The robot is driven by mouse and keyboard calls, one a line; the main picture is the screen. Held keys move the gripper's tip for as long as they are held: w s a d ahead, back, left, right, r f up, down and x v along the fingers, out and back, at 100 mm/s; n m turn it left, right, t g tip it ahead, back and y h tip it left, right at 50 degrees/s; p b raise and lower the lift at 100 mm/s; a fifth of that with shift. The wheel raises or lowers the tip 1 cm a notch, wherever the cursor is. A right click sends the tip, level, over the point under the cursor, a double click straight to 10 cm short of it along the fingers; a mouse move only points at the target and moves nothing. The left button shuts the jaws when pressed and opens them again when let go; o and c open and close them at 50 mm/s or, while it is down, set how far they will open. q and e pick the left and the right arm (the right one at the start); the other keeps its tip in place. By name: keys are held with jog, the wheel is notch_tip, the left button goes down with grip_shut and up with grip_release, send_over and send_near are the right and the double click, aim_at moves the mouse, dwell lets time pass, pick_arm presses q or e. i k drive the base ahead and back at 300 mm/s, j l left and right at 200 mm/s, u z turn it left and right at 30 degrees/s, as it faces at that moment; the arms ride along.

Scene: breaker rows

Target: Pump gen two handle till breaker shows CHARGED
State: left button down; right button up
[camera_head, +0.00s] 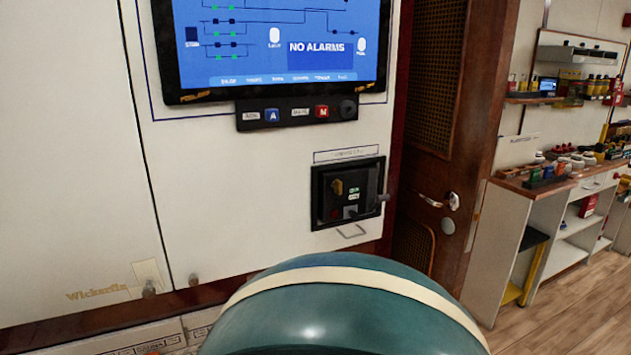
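A small black breaker unit (322,202) is set in the white panel, below the screen and left of the wooden door. Its face has an orange-yellow part (338,187), small green-and-white indicators (354,191) and a grey part (350,211). The indicator text is too small to read. A dark knob or handle end (383,198) sticks out at its right edge; I cannot tell for sure that it is the pump handle. Neither of my grippers is in view.
A blue screen (320,48) reads NO ALARMS above a black button strip (297,112) with blue and red buttons. A wooden door (440,120) with a metal handle (440,200) stands right of the panel. A cluttered workbench (560,178) is at far right, with clear floor before it.

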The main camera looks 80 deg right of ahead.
aim_at(381, 199)
jog(key=k+z, duration=0.6)
jog(key=z, duration=1.75)
